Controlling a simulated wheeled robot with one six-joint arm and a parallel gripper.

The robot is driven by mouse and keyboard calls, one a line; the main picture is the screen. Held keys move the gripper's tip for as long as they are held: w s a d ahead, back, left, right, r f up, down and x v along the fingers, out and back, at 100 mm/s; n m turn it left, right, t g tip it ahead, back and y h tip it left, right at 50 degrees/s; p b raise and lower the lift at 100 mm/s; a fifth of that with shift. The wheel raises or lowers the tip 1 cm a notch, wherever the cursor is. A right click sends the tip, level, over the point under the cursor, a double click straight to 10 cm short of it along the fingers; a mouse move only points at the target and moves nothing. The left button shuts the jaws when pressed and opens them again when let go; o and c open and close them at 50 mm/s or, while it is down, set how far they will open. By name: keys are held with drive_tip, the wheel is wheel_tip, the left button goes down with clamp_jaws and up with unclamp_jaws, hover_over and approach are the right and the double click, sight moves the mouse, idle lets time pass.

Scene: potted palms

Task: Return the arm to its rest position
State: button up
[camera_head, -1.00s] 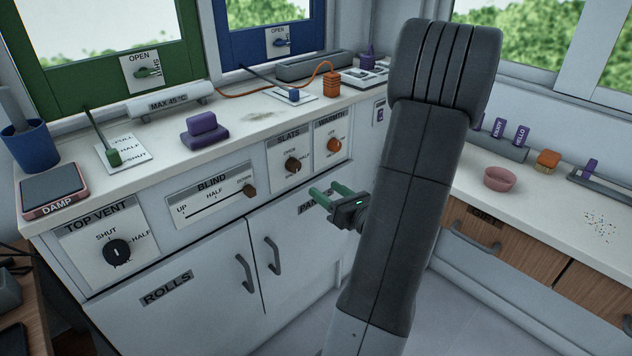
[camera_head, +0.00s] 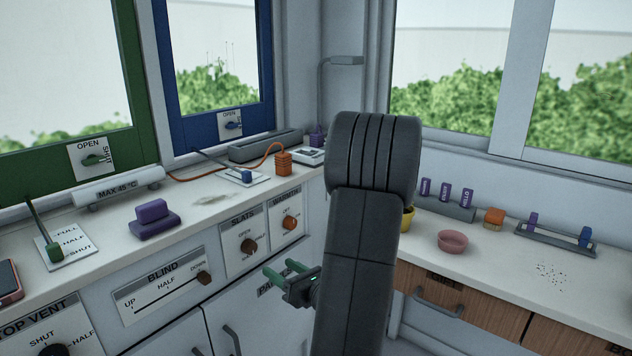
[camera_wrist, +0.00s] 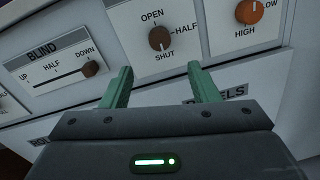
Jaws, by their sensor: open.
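My gripper (camera_head: 284,273) is in front of the white cabinet front, below the slats and warmth knobs, with its green fingers apart and nothing between them. In the wrist view my gripper (camera_wrist: 160,87) points at the cabinet, with the slats knob (camera_wrist: 159,38) ahead between the fingertips and the blind slider (camera_wrist: 90,69) to the left. My dark arm stands upright in the middle of the head view and hides part of the corner behind it.
The right counter holds a pink bowl (camera_head: 452,242), an orange-brown brush (camera_head: 494,216) and a rack (camera_head: 555,240). Cabinet handles (camera_head: 231,340) stick out below my gripper.

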sight(252, 250)
drive_tip(key=x, duration=1)
drive_tip(key=shift+w+a+b, duration=0.15)
drive_tip(key=shift+a+b, duration=0.05)
drive_tip(key=shift+b, duration=0.1)
drive_tip(key=shift+d, duration=0.1)
